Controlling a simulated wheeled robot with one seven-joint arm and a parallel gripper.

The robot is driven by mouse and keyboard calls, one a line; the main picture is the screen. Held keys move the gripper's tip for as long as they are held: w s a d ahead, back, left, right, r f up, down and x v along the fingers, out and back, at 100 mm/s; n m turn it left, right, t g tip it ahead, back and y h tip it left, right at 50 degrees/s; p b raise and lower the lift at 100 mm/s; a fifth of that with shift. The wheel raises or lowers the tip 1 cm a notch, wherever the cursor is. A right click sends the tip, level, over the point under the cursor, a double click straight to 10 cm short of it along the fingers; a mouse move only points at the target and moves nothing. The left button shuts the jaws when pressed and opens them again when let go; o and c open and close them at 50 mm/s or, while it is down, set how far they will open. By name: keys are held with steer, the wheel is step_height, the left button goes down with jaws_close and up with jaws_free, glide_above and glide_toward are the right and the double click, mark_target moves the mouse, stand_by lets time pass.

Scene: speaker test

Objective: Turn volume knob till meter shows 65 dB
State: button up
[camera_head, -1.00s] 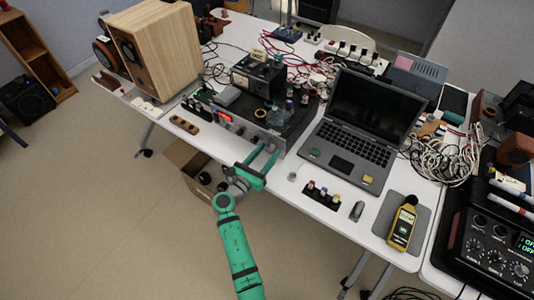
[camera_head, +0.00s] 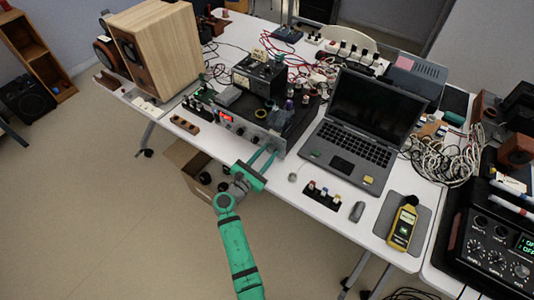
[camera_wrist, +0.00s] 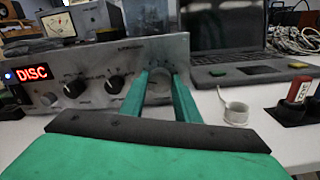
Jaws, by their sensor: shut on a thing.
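The silver amplifier (camera_head: 246,130) stands at the table's front edge, and its front panel (camera_wrist: 110,62) fills the left of the wrist view. My gripper (camera_head: 268,149) points at the panel's right end. In the wrist view my gripper's two green fingers (camera_wrist: 161,75) are shut on the large silver volume knob (camera_wrist: 160,88), one on each side. The fingers partly hide the knob, and I cannot see a pointer mark. The yellow sound meter (camera_head: 402,226) lies on a grey mat (camera_head: 420,213) at the right. Its reading is too small to make out.
Two black knobs (camera_wrist: 75,87) and a red "DISC" display (camera_wrist: 32,73) are left of my fingers. A laptop (camera_head: 352,145), a small roll (camera_wrist: 234,113) and a plug holder (camera_head: 322,195) are to the right. The floor before the table is mostly clear.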

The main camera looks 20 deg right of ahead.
steer(key=o, duration=1)
steer(key=shift+o, duration=0.2)
steer(key=shift+s+a, duration=0.1)
steer(key=shift+s, duration=0.05)
steer(key=v, duration=1)
